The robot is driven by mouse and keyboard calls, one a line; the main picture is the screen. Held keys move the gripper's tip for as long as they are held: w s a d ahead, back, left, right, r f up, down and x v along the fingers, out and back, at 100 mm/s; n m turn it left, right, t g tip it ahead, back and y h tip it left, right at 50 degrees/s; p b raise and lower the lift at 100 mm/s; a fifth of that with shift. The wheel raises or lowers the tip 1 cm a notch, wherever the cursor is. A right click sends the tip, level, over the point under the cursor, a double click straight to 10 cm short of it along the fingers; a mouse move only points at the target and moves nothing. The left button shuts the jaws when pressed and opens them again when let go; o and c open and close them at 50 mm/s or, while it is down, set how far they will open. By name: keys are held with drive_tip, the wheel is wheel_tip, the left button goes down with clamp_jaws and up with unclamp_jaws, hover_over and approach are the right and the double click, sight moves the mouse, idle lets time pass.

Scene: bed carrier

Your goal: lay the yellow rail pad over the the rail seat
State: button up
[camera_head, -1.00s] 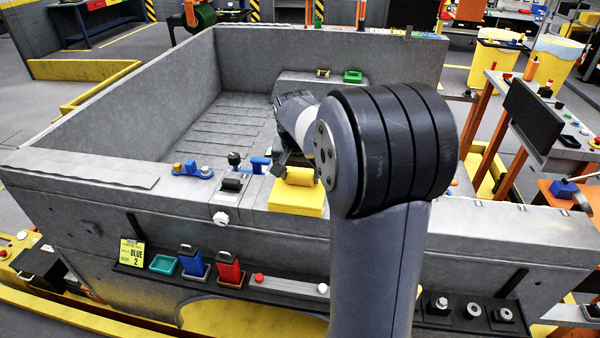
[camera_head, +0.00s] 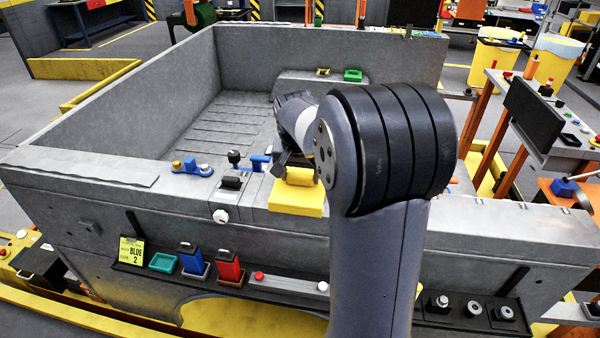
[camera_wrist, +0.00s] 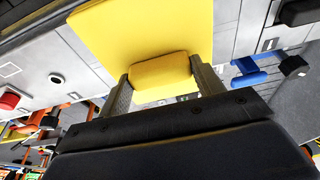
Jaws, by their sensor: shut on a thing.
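The yellow rail pad (camera_head: 296,199) is a flat slab with a raised yellow grip block on top. In the head view it is at the top edge of the grey bed's near wall, just left of my arm. My gripper (camera_wrist: 163,82) is shut on the pad's grip block, one finger on each side, in the wrist view. The pad's flat part (camera_wrist: 150,30) reaches away beyond the fingers there. I cannot make out the rail seat; the surface under the pad is hidden. I cannot tell whether the pad touches the wall.
A blue clamp-like part (camera_head: 260,162) and a black block (camera_head: 233,181) sit left of the pad on the wall top. Blue (camera_head: 190,259) and red (camera_head: 229,267) blocks stand on the ledge below. The bed floor (camera_head: 215,135) behind is clear.

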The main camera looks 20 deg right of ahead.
drive_tip(key=shift+f+b, duration=0.8)
drive_tip(key=shift+f, duration=0.4)
drive_tip(key=o, duration=1.1)
drive_tip(key=shift+r, duration=0.1)
drive_tip(key=v, duration=1)
drive_tip(key=shift+s+a+r+b, duration=0.15)
drive_tip(key=shift+r+b, duration=0.2)
drive_tip(key=x, duration=0.5)
drive_tip(key=p+x, duration=0.1)
drive_tip(key=x, duration=0.4)
drive_tip(key=shift+w, duration=0.25)
drive_tip(key=shift+s+r+p, duration=0.1)
drive_tip(key=shift+r+p, duration=0.05)
drive_tip(key=shift+p, duration=0.15)
